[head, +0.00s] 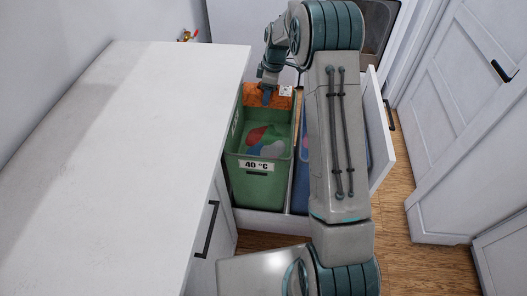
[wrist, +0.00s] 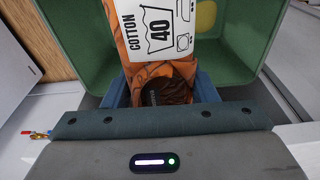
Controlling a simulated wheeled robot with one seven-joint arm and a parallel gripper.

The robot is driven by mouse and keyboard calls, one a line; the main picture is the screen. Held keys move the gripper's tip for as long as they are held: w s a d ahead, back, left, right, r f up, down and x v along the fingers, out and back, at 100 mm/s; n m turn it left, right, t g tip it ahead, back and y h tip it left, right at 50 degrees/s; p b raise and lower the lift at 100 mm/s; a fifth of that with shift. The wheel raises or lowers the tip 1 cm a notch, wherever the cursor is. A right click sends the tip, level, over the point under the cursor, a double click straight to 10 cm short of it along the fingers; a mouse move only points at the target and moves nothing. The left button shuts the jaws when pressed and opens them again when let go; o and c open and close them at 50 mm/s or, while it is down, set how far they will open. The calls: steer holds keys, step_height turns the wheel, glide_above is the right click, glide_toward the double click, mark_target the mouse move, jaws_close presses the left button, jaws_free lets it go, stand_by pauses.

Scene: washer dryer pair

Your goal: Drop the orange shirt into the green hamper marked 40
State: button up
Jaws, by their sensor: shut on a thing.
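The orange shirt (head: 278,97) hangs from my gripper (head: 268,97) at the back end of the green hamper (head: 258,185). The hamper's front label reads 40 °C. In the wrist view the patterned orange shirt (wrist: 160,82) carries a white tag printed COTTON and 40. My gripper (wrist: 165,95) is shut on the shirt there, with a blue finger on each side of it. The green hamper (wrist: 85,45) shows behind the shirt and tag. I cannot tell how far the shirt reaches below the hamper's rim.
Red, blue and grey-green clothes (head: 265,140) lie in the green hamper. A blue hamper (head: 301,175) stands right beside it, partly hidden by my arm. Both are in a pulled-out white drawer (head: 378,130). A white counter (head: 120,140) is at left.

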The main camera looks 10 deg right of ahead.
steer(key=shift+f+b, duration=0.8)
steer(key=shift+f, duration=1.1)
steer(key=o, duration=1.2)
steer(key=r, duration=0.4)
steer(key=d+r, duration=0.1)
steer(key=r, duration=0.4)
steer(key=d+r, duration=0.1)
steer(key=r, duration=0.3)
steer(key=shift+s+r, duration=0.2)
steer(key=shift+s, duration=0.1)
steer(key=shift+r, duration=0.15)
